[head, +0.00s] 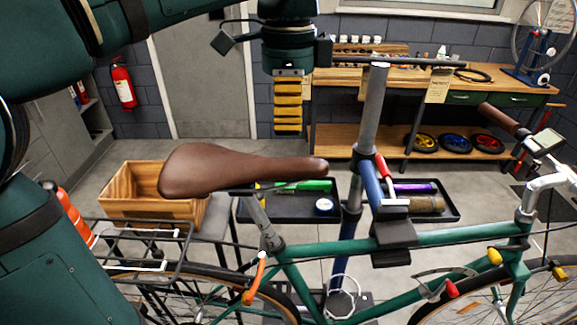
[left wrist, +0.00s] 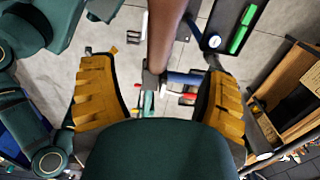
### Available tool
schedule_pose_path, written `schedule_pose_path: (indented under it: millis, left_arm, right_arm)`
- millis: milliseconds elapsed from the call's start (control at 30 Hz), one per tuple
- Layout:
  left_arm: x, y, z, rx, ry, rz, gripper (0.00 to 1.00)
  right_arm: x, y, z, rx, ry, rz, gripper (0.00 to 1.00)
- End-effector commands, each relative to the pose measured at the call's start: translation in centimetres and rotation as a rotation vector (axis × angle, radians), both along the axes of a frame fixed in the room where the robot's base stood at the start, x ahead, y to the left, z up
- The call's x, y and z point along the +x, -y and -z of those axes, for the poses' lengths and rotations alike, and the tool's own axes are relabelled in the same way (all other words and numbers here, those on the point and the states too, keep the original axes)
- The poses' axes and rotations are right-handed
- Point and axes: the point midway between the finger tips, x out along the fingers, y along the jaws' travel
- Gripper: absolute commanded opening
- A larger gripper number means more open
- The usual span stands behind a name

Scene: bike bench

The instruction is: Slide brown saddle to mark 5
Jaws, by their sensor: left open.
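The brown saddle (head: 235,170) sits level on the silver seat post (head: 258,215) of the green bicycle. An orange lever (head: 255,278) hangs near the seat clamp. No numbered marks are readable. My left gripper (head: 288,128) points down with its yellow pads above the saddle's front half and appears apart from it. In the left wrist view the gripper (left wrist: 160,100) is open, with a wide gap between its pads. The narrow nose of the saddle (left wrist: 166,35) reaches into the picture from the top, between the two pads. My right gripper is not in view.
A repair stand (head: 372,110) holds the frame just right of the saddle nose. Black trays (head: 262,217) with tools lie behind the bicycle. A wooden crate (head: 120,212) stands left, and a workbench (head: 420,75) at the back. The rear rack (head: 150,268) is below the saddle, left.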

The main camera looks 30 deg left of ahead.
Motion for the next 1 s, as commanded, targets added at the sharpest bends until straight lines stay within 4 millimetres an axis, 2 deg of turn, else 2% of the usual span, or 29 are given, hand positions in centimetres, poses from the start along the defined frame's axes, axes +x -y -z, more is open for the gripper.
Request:
schedule_pose_path:
  millis: [33, 200, 500, 700, 967, 1000]
  left_arm:
    - [0.0, 0.0, 1.4, 0.001, -0.003, -0.001, 0.76]
    - [0.0, -0.1, 4.8, 0.001, -0.004, -0.001, 0.76]
    - [0.0, 0.0, 9.4, 0.0, -0.001, -0.001, 0.76]
    - [0.0, 0.0, 10.4, 0.001, -0.001, -0.001, 0.76]
    - [0.0, 0.0, 10.5, 0.0, 0.0, -0.001, 0.76]
    - [0.0, 0.0, 10.5, 0.0, 0.0, -0.001, 0.73]
  right_arm:
    - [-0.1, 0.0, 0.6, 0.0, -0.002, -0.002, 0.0]
    - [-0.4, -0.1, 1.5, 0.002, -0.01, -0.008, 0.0]
    - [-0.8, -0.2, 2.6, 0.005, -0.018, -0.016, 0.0]
    - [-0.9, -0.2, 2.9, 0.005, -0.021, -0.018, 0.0]
    - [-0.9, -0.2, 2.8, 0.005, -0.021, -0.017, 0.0]
    - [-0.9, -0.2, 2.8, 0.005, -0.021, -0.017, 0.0]
